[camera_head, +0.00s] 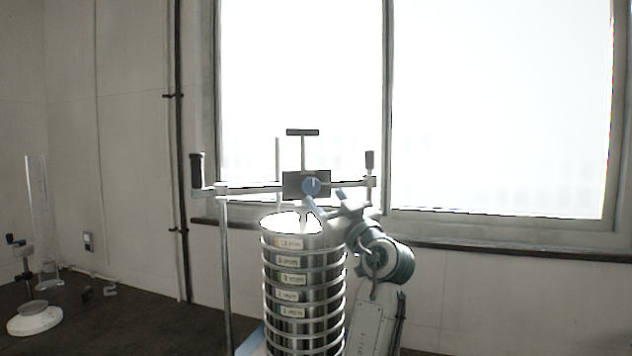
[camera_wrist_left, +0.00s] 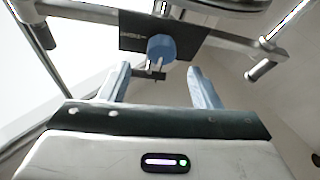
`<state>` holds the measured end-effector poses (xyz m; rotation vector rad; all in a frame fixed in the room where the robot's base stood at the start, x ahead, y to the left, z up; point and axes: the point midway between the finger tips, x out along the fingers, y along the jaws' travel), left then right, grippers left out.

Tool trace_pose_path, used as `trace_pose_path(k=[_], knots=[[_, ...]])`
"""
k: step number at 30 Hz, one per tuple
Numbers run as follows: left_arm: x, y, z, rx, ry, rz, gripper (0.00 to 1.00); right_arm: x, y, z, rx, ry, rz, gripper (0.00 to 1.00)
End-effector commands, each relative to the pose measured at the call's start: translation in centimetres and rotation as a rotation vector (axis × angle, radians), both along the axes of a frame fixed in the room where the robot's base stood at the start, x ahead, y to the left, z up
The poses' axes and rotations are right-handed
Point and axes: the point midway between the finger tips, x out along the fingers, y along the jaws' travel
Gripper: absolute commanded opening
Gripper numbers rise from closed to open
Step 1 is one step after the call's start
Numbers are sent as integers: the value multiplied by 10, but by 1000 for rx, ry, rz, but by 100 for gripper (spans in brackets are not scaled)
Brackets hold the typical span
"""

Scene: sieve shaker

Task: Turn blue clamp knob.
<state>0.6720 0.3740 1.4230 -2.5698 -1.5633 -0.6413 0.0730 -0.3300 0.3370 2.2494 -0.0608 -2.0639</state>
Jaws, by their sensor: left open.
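The blue clamp knob (camera_head: 311,186) sits on the front of a dark plate (camera_head: 291,181) on the crossbar above the sieve stack (camera_head: 304,285). In the left wrist view the round knob (camera_wrist_left: 161,48) shows just beyond the fingertips, roughly centred between them. My left gripper (camera_head: 323,197) is open, with its blue fingers pointing up toward the knob from below right. Contact with the knob does not show. My right gripper is not in view.
A T-shaped handle (camera_head: 302,133) rises above the plate. A clear cylinder (camera_head: 38,210) and a white-based stand (camera_head: 34,318) are at far left. A window fills the back.

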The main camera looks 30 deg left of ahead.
Motion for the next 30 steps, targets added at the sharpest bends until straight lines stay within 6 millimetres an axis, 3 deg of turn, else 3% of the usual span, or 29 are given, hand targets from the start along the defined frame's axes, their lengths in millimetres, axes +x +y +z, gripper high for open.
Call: trace_pose_path(k=[1,9,20,27,30], knots=[[4,10,10,4,1,4,57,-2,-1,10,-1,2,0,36],[18,39,20,1,0,1,57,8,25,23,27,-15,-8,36],[21,44,19,0,-1,0,57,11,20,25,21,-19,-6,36],[21,43,19,0,-1,0,14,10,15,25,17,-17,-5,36],[21,43,19,0,0,0,13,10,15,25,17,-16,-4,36]])
